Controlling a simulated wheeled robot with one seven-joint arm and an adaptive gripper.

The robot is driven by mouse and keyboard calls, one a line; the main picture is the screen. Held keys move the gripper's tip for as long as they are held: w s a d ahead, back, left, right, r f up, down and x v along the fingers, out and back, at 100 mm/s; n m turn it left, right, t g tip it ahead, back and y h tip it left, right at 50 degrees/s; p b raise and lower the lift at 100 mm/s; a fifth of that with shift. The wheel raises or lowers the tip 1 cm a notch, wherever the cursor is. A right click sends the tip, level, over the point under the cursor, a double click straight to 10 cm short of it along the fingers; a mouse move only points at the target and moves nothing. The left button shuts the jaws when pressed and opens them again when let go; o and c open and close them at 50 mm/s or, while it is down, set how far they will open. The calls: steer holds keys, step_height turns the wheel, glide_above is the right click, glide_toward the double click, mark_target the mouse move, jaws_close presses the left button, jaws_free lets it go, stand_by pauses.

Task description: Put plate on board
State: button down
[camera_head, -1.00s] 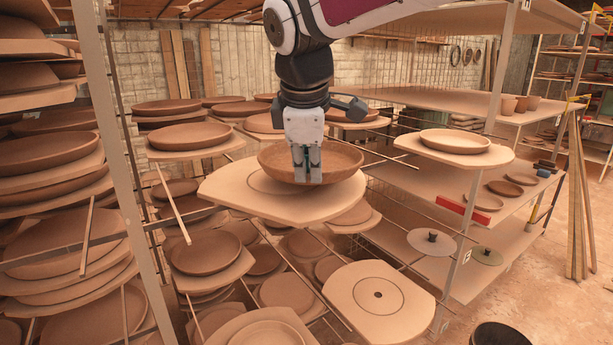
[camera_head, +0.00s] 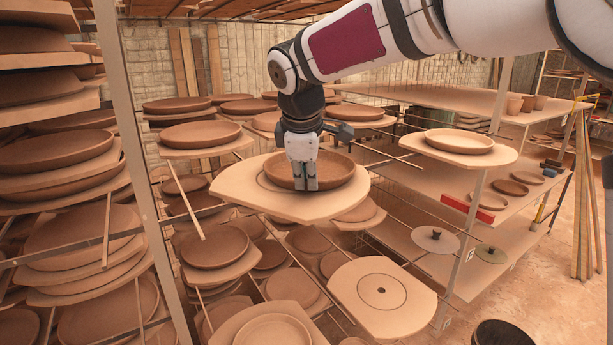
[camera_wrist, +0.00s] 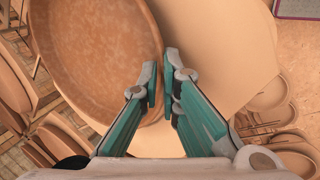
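The brown plate (camera_head: 329,169) is a shallow round clay dish, over the pale board (camera_head: 240,190) with rounded ends. The board lies on rack rods, and part of a ring mark shows left of the plate. My gripper (camera_head: 303,184) points down at the plate's near rim. In the wrist view, the plate (camera_wrist: 95,60) fills the upper left and the board (camera_wrist: 215,50) lies right of it. My gripper's teal fingers (camera_wrist: 161,88) straddle the rim and are closed on it. The plate looks level; I cannot tell whether its base touches the board.
A board with a lighter plate (camera_head: 459,141) stands right. A metal rack post (camera_head: 140,170) and loaded shelves (camera_head: 55,150) stand left. Rods stick out around the board.

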steer(key=c, duration=1.8)
jaws_free()
steer(key=b+v, duration=0.1)
steer(key=v, duration=1.1)
steer(key=shift+b, duration=0.3)
steer(key=s+d+f+m, duration=0.7)
steer(key=s+d, duration=0.3)
steer(key=s, duration=0.2)
steer(key=s+d+f+m, duration=0.7)
steer(key=s+d+m, duration=0.3)
steer(key=s+d, duration=0.1)
steer(key=shift+s+d+f+t, duration=0.2)
steer(key=shift+s+f+t, duration=0.1)
steer(key=shift+s, duration=0.45)
